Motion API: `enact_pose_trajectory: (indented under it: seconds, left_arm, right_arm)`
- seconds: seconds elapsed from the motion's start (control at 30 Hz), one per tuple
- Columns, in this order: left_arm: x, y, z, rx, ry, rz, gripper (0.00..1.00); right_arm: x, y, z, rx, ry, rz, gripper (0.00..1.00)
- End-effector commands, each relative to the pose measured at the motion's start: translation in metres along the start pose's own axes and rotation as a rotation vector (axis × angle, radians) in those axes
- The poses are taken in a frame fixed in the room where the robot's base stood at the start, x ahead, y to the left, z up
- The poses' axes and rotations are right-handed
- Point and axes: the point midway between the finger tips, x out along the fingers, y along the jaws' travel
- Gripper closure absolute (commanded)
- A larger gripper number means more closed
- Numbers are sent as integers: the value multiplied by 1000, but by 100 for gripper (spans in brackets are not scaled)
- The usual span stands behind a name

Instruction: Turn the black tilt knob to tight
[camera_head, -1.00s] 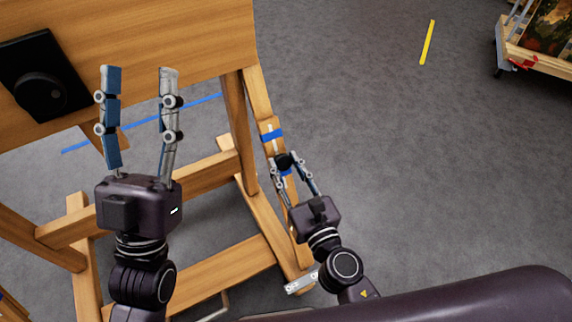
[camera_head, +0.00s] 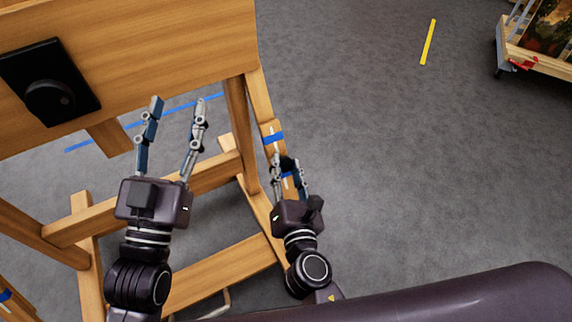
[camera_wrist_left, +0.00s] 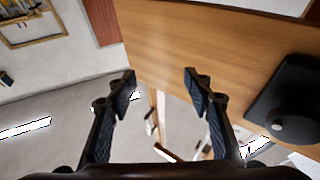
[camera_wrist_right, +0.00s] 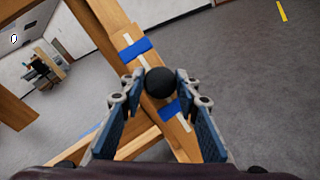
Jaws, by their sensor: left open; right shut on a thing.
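A round black knob (camera_wrist_right: 159,82) sits on the slanted wooden strut, between two blue tape marks. My right gripper (camera_wrist_right: 160,88) is shut on this knob, with one finger on each side of it. In the head view the fingers of the right gripper (camera_head: 287,166) partly hide the knob. My left gripper (camera_head: 178,104) is open and empty in front of the easel, below and right of a second black dial (camera_head: 50,99) on a black plate. The left wrist view also shows this dial (camera_wrist_left: 292,122), to the right of the open fingers and apart from them.
The wooden easel's broad panel (camera_head: 165,50) fills the upper left, with legs and crossbars below. Blue tape (camera_head: 273,137) and a pale strip mark the strut. Grey floor to the right is clear, with yellow tape (camera_head: 428,42). A cart (camera_head: 535,60) stands at the far right.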

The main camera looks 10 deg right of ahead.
Motion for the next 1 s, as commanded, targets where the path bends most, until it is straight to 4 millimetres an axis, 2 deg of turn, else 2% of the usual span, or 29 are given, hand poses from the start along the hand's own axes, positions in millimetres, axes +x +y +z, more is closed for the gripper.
enact_pose_trajectory:
  seconds: [0.2,0.5,0.53,0.67,1.0]
  left_arm:
    - [-1,-1,8,2,-40,-2,53]
    - [-1,-1,9,2,-41,-2,53]
    - [-1,-1,9,2,-41,-2,53]
    - [-1,-1,9,2,-40,-2,53]
    - [0,-1,8,1,-39,-1,53]
  right_arm:
    - [0,-1,1,22,1,-14,95]
    - [0,-1,1,23,1,-14,95]
    - [0,-1,1,22,1,-14,70]
    - [0,-1,0,22,1,-13,55]
    - [-3,0,0,22,3,-12,54]
